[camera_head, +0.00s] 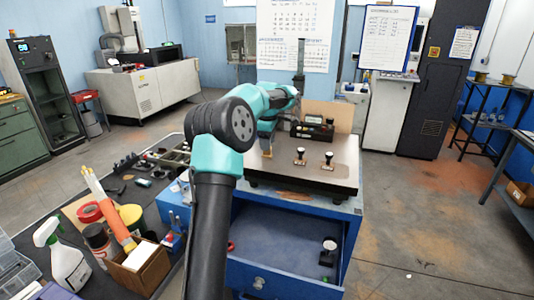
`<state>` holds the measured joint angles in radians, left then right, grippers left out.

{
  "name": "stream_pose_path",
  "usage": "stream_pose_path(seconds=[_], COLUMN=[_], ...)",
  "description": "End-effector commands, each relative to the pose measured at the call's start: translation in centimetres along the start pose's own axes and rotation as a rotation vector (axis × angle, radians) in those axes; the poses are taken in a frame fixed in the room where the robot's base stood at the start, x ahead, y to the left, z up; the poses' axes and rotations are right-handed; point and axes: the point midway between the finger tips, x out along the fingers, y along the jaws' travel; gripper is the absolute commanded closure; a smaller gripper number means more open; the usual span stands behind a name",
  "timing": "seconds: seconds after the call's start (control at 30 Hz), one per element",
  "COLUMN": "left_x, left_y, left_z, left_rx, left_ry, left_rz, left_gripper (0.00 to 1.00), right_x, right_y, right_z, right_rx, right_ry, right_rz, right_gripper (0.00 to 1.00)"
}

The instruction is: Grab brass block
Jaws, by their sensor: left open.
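My left arm comes up from the bottom middle and reaches over the dark plate (318,172) on the blue cabinet. My left gripper (267,143) points down at the plate's left part and is open. A small tan, brass-coloured piece (267,153) shows just under the fingertips; it is too small to tell whether it is the brass block or whether the fingers touch it. My arm hides part of the plate's left side. My right gripper is out of view.
Two black-knobbed pieces (328,160) stand on the plate. A black device (314,128) stands behind them, near a tan board. An open blue drawer (285,254) is below. A crowded dark bench holds a spray bottle (66,262) and a cardboard box (140,268) at left.

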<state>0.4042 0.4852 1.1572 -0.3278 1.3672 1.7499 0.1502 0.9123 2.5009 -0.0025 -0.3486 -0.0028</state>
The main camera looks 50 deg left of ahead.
Motion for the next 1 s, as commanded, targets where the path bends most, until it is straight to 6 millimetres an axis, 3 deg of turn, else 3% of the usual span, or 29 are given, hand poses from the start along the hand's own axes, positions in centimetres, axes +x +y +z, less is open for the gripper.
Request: stream_pose_path(seconds=[0.3, 0.8, 1.0], left_x=[3.8, 4.0, 4.0], left_y=[-0.5, -0.5, -0.5], left_z=[-0.1, -0.1, -0.1], left_rx=[-0.001, 0.000, 0.000], left_ry=[0.001, 0.000, 0.000], left_rz=[-0.002, 0.000, 0.000], left_gripper=[0.43, 0.43, 0.60], right_x=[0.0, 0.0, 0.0], right_y=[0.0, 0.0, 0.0], right_z=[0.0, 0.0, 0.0], right_rx=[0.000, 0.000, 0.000], right_ry=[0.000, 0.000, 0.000], right_rz=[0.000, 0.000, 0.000], right_gripper=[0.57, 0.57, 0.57])
